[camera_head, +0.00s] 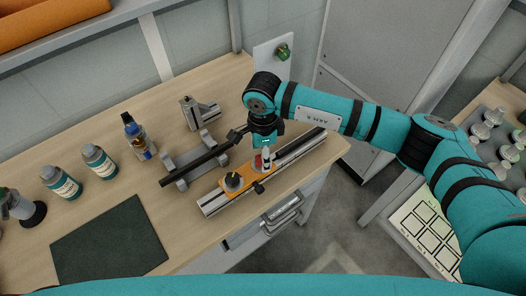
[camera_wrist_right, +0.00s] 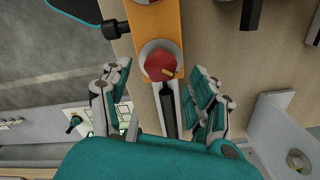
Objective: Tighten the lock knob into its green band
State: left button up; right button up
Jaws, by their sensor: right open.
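An orange carriage (camera_head: 247,179) sits on a silver rail (camera_head: 216,203) on the bench. In the right wrist view a red-topped knob (camera_wrist_right: 160,65) with a small yellow mark stands on a pale round base on the orange plate (camera_wrist_right: 152,18); its red also shows in the head view (camera_head: 258,162). A black knob (camera_head: 232,180) stands at the carriage's other end. I cannot tell which is the lock knob, and I see no green band. My right gripper (camera_head: 265,155) points down, open; in its wrist view its fingers (camera_wrist_right: 160,84) are apart, either side of the red-topped knob.
A black bar (camera_head: 190,169) rests on grey supports behind the rail. A dark mat (camera_head: 110,243) lies front left. A green knob (camera_head: 283,52) is on the wall plate.

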jog(key=shift+f, duration=0.85)
jog(key=shift+c, duration=0.4)
jog(key=c, duration=1.1)
jog(key=shift+o, duration=0.2)
jog(key=m+b, duration=0.2)
jog(key=b, duration=0.2)
jog(key=shift+f+b, duration=0.2)
jog(key=shift+b, duration=0.1)
jog(key=shift+r+m+b, duration=0.2)
jog(key=shift+m+b, duration=0.1)
jog(key=shift+m, duration=0.3)
